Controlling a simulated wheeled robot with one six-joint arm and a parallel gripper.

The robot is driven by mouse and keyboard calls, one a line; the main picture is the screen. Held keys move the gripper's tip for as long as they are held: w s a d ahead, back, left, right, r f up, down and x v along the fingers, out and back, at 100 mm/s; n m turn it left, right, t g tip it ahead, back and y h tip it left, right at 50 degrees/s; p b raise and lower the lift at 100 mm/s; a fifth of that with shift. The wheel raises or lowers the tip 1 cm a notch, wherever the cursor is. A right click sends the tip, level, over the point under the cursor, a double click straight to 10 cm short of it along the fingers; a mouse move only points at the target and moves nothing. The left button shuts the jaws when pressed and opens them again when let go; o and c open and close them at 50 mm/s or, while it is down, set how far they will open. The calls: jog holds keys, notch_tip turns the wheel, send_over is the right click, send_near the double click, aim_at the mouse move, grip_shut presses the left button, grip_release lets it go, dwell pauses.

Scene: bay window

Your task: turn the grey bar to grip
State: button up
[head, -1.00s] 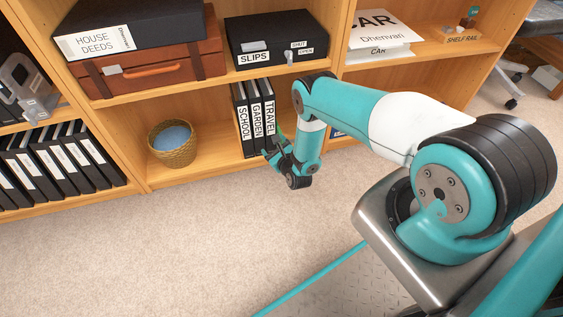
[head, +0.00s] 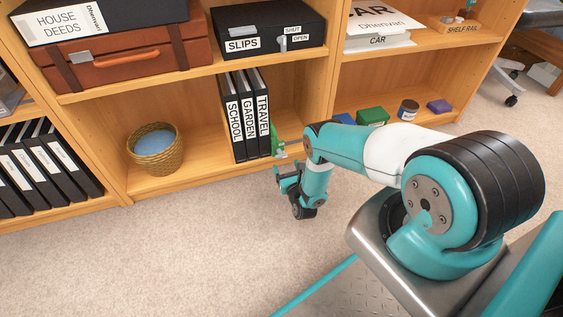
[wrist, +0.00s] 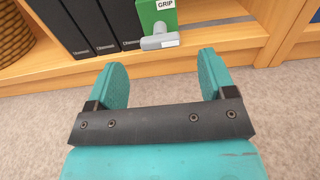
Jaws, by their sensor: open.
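The grey bar (wrist: 153,43) lies crosswise on the front of a green bookend-like block (wrist: 147,14) with a white GRIP label (wrist: 165,4) above the bar. In the head view the green block (head: 274,139) stands at the right end of the binder row, with the bar small and low on it. My gripper (wrist: 162,62) is open and empty, its two teal fingers spread. In the wrist view the bar appears beyond the fingertips, between them and apart from both. In the head view my gripper (head: 286,171) is in front of the shelf's edge.
Black binders (head: 246,120) stand left of the green block. A wicker basket (head: 174,163) sits farther left on the same shelf. A black SLIPS box (head: 300,25) is above, with its own SHUT/OPEN lever. A shelf upright (head: 331,95) stands to the right. Carpet (head: 190,250) in front is clear.

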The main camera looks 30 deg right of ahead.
aim_at(282, 157)
jog(key=b+x, duration=0.1)
jog(key=x, duration=0.1)
jog(key=b+x, duration=0.3)
jog(key=b, duration=0.1)
jog(key=shift+w+d+f, duration=0.1)
jog(key=shift+w+f, duration=0.15)
jog(key=shift+w, duration=0.15)
jog(key=shift+w+r+b, duration=0.2)
jog(key=shift+w+b, duration=0.05)
jog(key=shift+b, duration=0.05)
jog(key=c, duration=0.9)
